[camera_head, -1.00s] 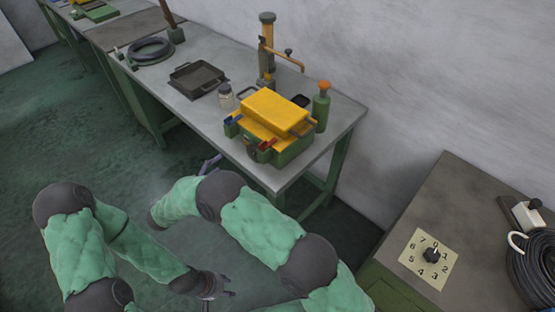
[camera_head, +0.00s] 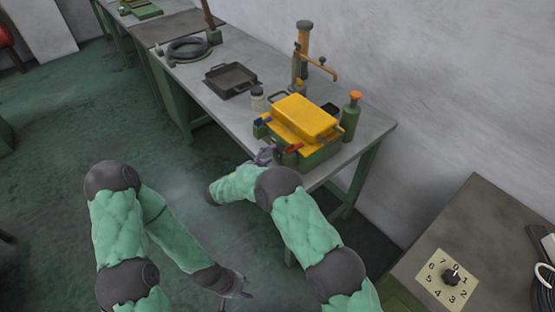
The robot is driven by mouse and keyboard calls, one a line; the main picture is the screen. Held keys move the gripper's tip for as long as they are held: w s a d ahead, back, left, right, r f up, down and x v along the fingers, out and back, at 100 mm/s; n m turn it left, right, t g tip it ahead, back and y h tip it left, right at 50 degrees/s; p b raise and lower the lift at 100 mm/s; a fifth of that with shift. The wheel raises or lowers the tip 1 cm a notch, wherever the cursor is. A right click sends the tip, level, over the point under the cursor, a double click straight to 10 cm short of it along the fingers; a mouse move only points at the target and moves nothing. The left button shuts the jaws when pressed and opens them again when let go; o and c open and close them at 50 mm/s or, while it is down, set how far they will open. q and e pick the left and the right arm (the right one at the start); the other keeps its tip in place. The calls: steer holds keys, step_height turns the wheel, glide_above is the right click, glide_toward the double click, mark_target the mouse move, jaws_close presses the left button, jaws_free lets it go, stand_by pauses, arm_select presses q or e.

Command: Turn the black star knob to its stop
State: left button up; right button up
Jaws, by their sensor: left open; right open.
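The black star knob (camera_head: 450,277) sits in the middle of a cream dial plate (camera_head: 431,289) with numbers around it, at the lower right. The knob is small, and its exact setting cannot be told. My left gripper (camera_head: 238,292) is open and empty over the floor at the bottom middle, well left of the dial. My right gripper (camera_head: 264,156) is open beside the front left corner of the green and yellow box, far from the knob. Whether it touches the box cannot be told.
The grey bench (camera_head: 215,102) holds the box (camera_head: 307,117), a black tray (camera_head: 231,79), bottles and a hand press. Floor on the left is free.

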steer(key=shift+x, duration=0.8)
steer(key=c, duration=1.1)
steer(key=shift+m+b, duration=1.6)
steer(key=shift+b, duration=0.15)
steer(key=shift+c, duration=0.2)
steer(key=shift+m+b, duration=1.55)
steer(key=shift+m, duration=0.35)
steer(key=shift+r, duration=0.1)
steer(key=o, duration=1.1)
steer(key=shift+d, duration=0.1)
steer(key=shift+o, duration=0.2)
